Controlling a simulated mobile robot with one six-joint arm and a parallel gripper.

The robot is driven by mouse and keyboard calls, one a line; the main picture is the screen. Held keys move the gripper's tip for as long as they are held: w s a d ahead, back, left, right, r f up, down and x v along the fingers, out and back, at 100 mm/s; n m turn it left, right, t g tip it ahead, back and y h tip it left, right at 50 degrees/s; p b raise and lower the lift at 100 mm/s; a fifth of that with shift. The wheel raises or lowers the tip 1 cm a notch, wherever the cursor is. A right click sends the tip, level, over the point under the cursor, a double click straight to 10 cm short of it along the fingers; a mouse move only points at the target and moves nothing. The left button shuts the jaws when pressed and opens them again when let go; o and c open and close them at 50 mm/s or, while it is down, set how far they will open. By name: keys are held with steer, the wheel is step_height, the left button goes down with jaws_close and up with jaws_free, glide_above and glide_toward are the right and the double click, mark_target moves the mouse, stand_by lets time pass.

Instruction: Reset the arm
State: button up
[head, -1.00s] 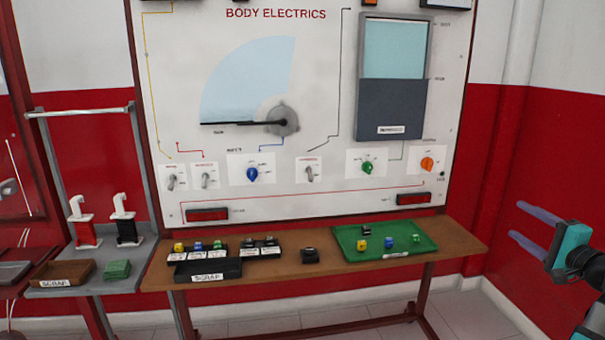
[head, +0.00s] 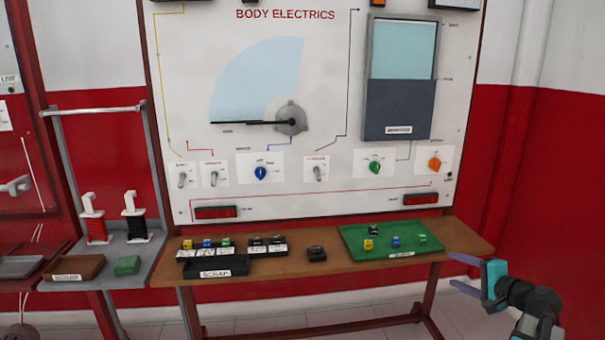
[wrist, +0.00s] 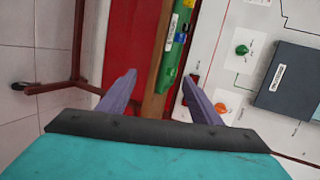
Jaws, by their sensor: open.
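My gripper (head: 464,272) is in the head view at the lower right, in front of the right end of the wooden bench (head: 462,238). Its two purple fingers are spread apart and empty. In the wrist view my gripper (wrist: 160,92) also shows open, with nothing between the fingertips but the bench edge and the red wall behind. The arm behind it runs down to the lower right of the head view.
A green tray (head: 352,242) with several small coloured parts lies on the bench, left of my gripper. The body electrics board (head: 330,90) stands behind. A black scrap tray (head: 240,262) lies further left. The floor in front is clear.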

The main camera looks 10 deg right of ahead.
steer(key=a+f+n+g+y, duration=0.3)
steer(key=a+f+n+g, duration=0.35)
steer(key=a+f, duration=2.05)
steer(key=s+a+f+n+g, duration=0.2)
steer(key=s+a+f+g, duration=0.1)
steer(key=s+a+f, duration=0.4)
steer(key=s+a+f+n+g, duration=0.1)
steer(key=s+a+f+g, duration=0.25)
steer(key=f, duration=0.55)
steer(key=s+a+f+n+g+h, duration=0.3)
steer(key=s+f+n, duration=0.15)
steer(key=s, duration=0.45)
steer(key=s+a+f+n+g+h, duration=0.25)
steer(key=s+f, duration=0.35)
steer(key=s, duration=0.3)
step_height(320, 180, up, 13)
steer(key=s+p, duration=0.2)
steer(key=p, duration=1)
steer(key=shift+a+g+y+p, duration=0.2)
steer(key=shift+g+y+p, duration=0.15)
steer(key=shift+g, duration=0.1)
